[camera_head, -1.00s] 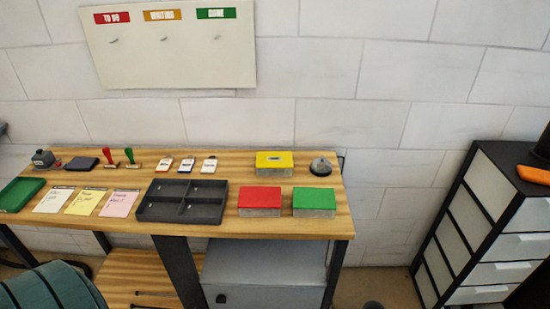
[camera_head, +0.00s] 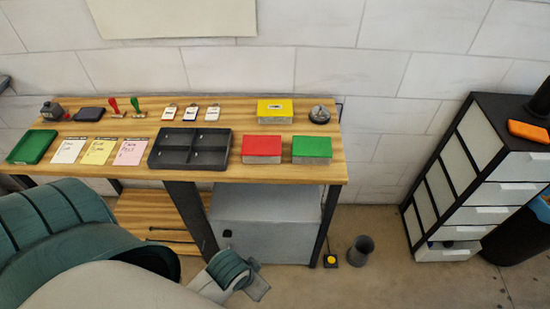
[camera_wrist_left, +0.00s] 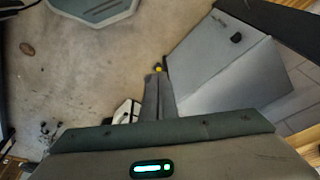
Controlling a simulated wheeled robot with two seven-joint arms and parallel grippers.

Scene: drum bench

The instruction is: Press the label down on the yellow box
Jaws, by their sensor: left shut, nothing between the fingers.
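The yellow box (camera_head: 267,112) stands at the back right of the wooden bench, with a yellow lid and pale sides. A small label (camera_head: 275,107) lies on its lid; whether its edges are flat is too small to tell. My left arm comes in low at the left of the head view, in front of the bench and well away from the box. My left gripper (camera_wrist_left: 157,76) is shut and empty in the left wrist view, over the floor beside the grey cabinet. My right gripper is not in view.
A red box (camera_head: 262,145) and a green box (camera_head: 312,147) stand in front of the yellow one. A round dark object (camera_head: 319,114) is at its right. A grey divided tray (camera_head: 152,160) lies left. The grey cabinet (camera_head: 265,232) is under the bench.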

